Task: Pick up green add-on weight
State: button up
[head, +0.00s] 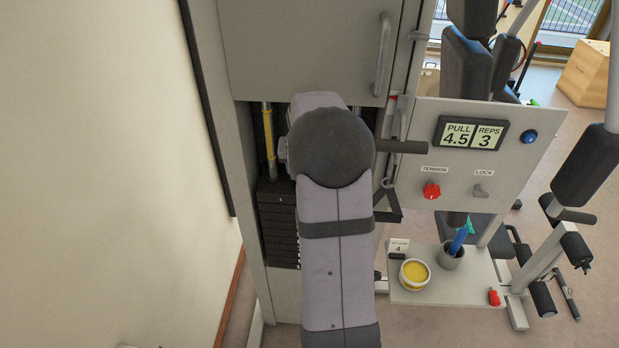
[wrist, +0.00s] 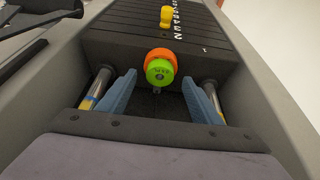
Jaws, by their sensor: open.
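The green add-on weight (wrist: 160,73) shows in the wrist view as a bright green round piece with dark marks on its face. An orange round piece (wrist: 159,54) sits right behind it, against the dark weight stack (wrist: 120,47). My gripper (wrist: 158,90) is open, with one blue finger on each side of the green weight and a gap to both. Nothing is held. In the head view my arm covers the gripper and the green weight.
Steel guide rods (wrist: 97,85) stand beside both fingers, close to them. A yellow knob (wrist: 167,16) sticks out of the stack. In the head view the stack (head: 277,225) stands inside a grey cabinet frame, and a control panel (head: 470,150) is on the right.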

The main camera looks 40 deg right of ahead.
jog(key=shift+x, duration=1.05)
jog(key=shift+s+a, duration=0.1)
jog(key=shift+c, duration=0.7)
jog(key=c, duration=1.2)
jog(key=shift+r+b, duration=0.4)
jog(key=shift+r, duration=0.35)
notch_tip(320, 180, up, 2)
jog(key=shift+b, duration=0.6)
jog(key=s+a+b, duration=0.6)
jog(key=s+a, duration=0.6)
jog(key=shift+s+a+b, duration=0.3)
jog(key=shift+s+a, duration=0.05)
